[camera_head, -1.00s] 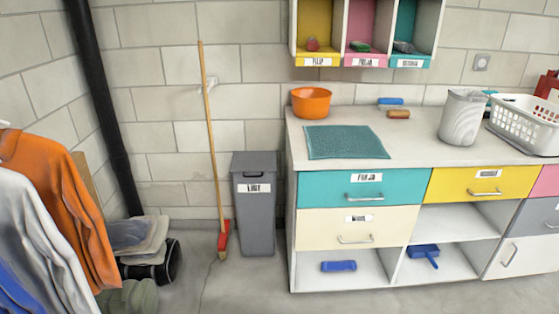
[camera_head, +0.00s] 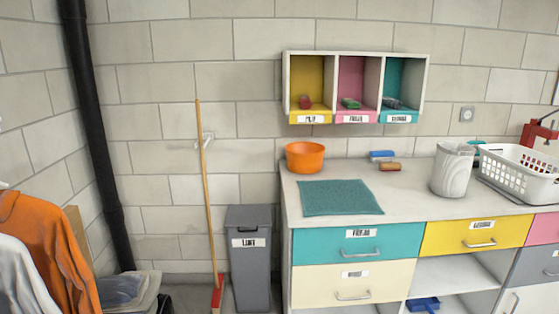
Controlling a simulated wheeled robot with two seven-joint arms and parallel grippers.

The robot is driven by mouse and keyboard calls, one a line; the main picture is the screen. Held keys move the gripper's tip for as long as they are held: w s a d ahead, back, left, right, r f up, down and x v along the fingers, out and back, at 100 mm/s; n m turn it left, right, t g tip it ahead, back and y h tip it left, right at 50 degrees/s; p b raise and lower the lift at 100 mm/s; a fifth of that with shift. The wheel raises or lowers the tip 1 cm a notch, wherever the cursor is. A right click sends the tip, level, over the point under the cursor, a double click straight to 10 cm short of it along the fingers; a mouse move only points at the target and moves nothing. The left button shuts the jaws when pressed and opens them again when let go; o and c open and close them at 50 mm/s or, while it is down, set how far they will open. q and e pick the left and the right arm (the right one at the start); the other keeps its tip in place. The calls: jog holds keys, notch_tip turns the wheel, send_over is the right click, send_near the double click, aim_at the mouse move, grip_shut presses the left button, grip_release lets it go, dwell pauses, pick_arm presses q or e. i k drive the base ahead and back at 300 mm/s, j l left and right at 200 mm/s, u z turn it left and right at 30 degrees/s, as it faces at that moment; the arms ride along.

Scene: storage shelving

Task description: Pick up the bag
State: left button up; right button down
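I cannot pick out a bag for certain. A pale grey, streaked container (camera_head: 453,170) stands upright on the counter in the head view; I cannot tell whether it is a bin or has a bag in it. A dark item (camera_head: 165,303) shows at the bottom edge beside a stack of grey plastic tubs (camera_head: 126,290); most of it is cut off. Neither of my grippers is in view.
The counter (camera_head: 415,205) holds a teal cloth (camera_head: 338,197), an orange bowl (camera_head: 305,156) and a white basket (camera_head: 522,172). A grey bin (camera_head: 250,265) and a broom (camera_head: 207,200) stand left of it. Clothes (camera_head: 45,245) hang at far left. A cubby shelf (camera_head: 356,54) is above.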

aim_at(453, 162)
jog(key=l, duration=0.5)
jog(key=i+l+z, duration=0.1)
jog(key=l, duration=0.4)
jog(key=i+l, duration=0.15)
jog(key=l, duration=0.35)
jog(key=l+z, duration=0.1)
jog(key=l, duration=0.45)
jog(key=i+l, duration=0.15)
jog(key=l, duration=0.35)
jog(key=i+l+z, duration=0.1)
jog(key=l, duration=0.4)
jog(key=i+l, duration=0.15)
jog(key=l, duration=0.3)
jog(key=i+l+z, duration=0.1)
jog(key=l, duration=0.4)
